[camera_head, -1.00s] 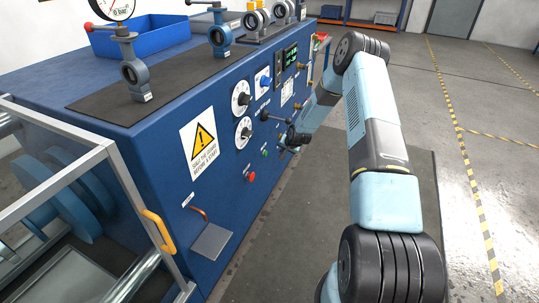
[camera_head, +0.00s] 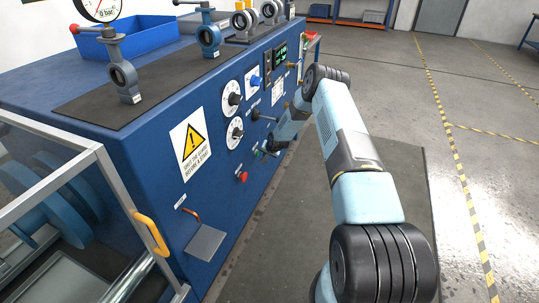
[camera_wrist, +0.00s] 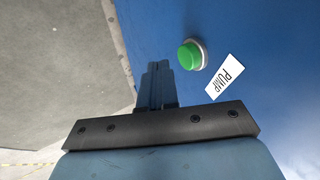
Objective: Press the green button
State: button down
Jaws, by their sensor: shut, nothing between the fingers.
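The green button (camera_wrist: 189,56) is a round cap in a pale ring on the blue panel, beside a white PUMP label (camera_wrist: 225,77) in the wrist view. My gripper (camera_wrist: 157,66) is shut and empty. Its fingertips point at the panel and show just left of the button, with a small gap in the picture; I cannot tell their distance from the panel. In the head view, a tiny green spot (camera_head: 257,154) shows on the machine's front, close to the dark end of my arm, whose fingers are hard to make out there.
The blue machine's front carries a red button (camera_head: 242,176), two dials (camera_head: 232,98), a yellow warning sign (camera_head: 191,143) and a grey pedal-like plate (camera_head: 206,242). A clear-panelled guard with an orange handle (camera_head: 152,232) stands at left. The floor to the right is free.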

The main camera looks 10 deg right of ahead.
jog(key=shift+w+a, duration=0.6)
jog(key=shift+a, duration=0.2)
jog(key=shift+a, duration=0.1)
jog(key=shift+w+a+r, duration=0.2)
jog(key=shift+w+a, duration=0.45)
jog(key=shift+a, duration=0.3)
send_near(257, 152)
jog(key=s+d, duration=0.1)
jog(key=d, duration=0.1)
jog(key=s+d, duration=0.2)
jog(key=shift+s+d+r, duration=0.2)
jog(key=shift+d+r, duration=0.05)
jog(key=shift+d, duration=0.1)
